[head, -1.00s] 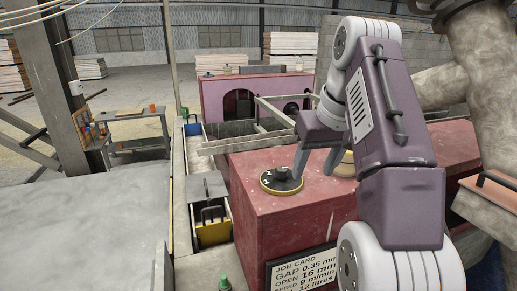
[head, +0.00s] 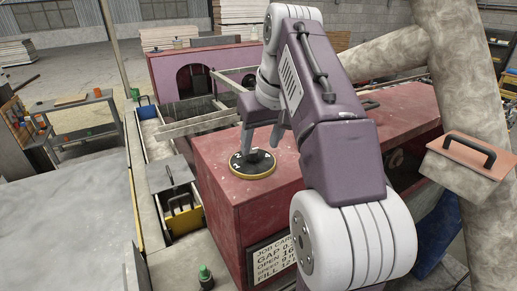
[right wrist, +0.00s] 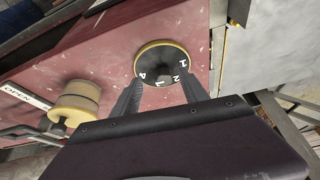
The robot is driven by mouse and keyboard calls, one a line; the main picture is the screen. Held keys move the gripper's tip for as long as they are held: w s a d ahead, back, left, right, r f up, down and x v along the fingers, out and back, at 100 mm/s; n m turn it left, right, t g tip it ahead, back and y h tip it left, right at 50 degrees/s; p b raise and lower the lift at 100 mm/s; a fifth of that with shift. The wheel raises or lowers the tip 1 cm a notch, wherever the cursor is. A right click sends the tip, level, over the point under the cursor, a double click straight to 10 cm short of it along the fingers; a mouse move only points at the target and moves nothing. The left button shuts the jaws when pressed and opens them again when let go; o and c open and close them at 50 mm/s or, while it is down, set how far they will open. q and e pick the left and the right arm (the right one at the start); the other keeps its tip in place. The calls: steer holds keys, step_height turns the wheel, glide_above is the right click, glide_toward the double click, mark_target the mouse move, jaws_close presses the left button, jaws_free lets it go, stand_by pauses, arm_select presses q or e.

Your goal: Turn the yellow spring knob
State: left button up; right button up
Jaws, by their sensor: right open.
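My right gripper (head: 261,149) is open, pointing down at this dial. In the right wrist view its two fingers (right wrist: 160,82) reach toward the dial's near side, one to each side; I cannot tell whether they touch it. A pale yellow stepped knob (right wrist: 74,102) stands apart on the same housing beside an "OPEN" label (right wrist: 25,96). My right arm hides this knob in the head view. My left gripper is not in view.
The red housing (head: 222,200) carries a job card (head: 272,258) on its front. A trough with a yellow-fronted box (head: 183,220) runs along its left. A thick pale pipe (head: 462,110) and a handled plate (head: 467,160) stand at the right.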

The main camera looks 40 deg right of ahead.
mark_target(254, 151)
steer(key=w+f, duration=0.1)
steer(key=w, duration=0.1)
steer(key=w+f, duration=0.2)
steer(key=w, duration=0.1)
steer(key=shift+w+d+f, duration=0.25)
steer(key=shift+w+f, duration=0.05)
steer(key=s, duration=0.2)
steer(key=shift+s+r, duration=0.25)
steer(key=shift+s, duration=0.05)
steer(key=shift+s+a, duration=0.1)
steer(key=shift+s, duration=0.25)
steer(key=c, duration=0.9)
steer(key=shift+w+a, duration=0.1)
steer(key=shift+w, duration=0.15)
jaws_close()
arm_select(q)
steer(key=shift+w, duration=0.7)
